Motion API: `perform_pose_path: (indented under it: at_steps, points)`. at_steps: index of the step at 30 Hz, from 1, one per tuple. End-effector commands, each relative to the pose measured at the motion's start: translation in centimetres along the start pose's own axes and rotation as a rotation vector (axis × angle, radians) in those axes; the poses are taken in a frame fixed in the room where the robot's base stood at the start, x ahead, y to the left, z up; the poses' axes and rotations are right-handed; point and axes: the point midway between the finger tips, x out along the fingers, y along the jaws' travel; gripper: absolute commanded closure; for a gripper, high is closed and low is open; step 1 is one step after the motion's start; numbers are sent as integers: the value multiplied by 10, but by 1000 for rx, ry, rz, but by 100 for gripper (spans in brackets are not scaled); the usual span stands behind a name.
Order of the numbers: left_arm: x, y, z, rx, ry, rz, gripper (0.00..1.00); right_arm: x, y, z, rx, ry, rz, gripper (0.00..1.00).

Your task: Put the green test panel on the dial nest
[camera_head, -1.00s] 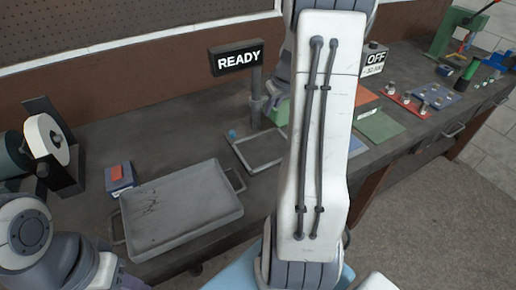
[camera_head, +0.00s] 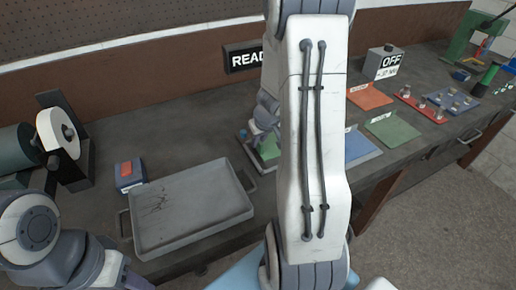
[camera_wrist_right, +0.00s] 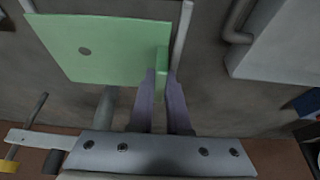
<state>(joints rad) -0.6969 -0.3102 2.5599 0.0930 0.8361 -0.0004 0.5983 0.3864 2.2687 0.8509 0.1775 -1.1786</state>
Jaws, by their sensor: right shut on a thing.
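The green test panel (camera_wrist_right: 100,48) is a flat plate with a round hole and an upright tab. My right gripper (camera_wrist_right: 162,80) is shut on that tab. In the head view the panel (camera_head: 268,148) shows partly below my right gripper (camera_head: 262,128), between the tray and my arm. The panel is over or in a light-rimmed frame (camera_wrist_right: 182,38) that looks like the dial nest. Its rim runs along the panel's edge; I cannot tell whether the panel rests on it. My right arm hides much of this spot. My left gripper is out of view.
A grey tray (camera_head: 241,211) lies left of the panel, with a blue box (camera_head: 130,172) beside it. A READY sign (camera_head: 241,58) stands behind. Orange, blue and green plates (camera_head: 392,130), an OFF box (camera_head: 384,62) and a red rack (camera_head: 422,105) are to the right.

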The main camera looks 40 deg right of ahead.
Motion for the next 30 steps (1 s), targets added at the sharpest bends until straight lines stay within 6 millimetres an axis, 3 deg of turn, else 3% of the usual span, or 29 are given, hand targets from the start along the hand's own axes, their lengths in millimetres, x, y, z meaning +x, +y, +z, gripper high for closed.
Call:
perform_pose_path:
  at_steps: [1, 3, 16, 17, 18, 19, 30]
  points:
    - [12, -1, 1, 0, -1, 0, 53, 13, -1, 5, -1, 0, -1, 100]
    - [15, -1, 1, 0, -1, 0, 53, 18, -1, 7, -2, 0, -1, 100]
    - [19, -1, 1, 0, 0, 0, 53, 22, -1, 8, -2, 2, -1, 100]
    - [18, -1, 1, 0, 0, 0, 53, 21, -1, 8, -2, 1, -2, 78]
    - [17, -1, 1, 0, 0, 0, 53, 20, -1, 8, -2, 0, -2, 62]
    - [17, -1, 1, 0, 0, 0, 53, 20, -1, 8, -2, 0, -2, 55]
    - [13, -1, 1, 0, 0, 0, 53, 17, -1, 6, -2, 0, -2, 55]
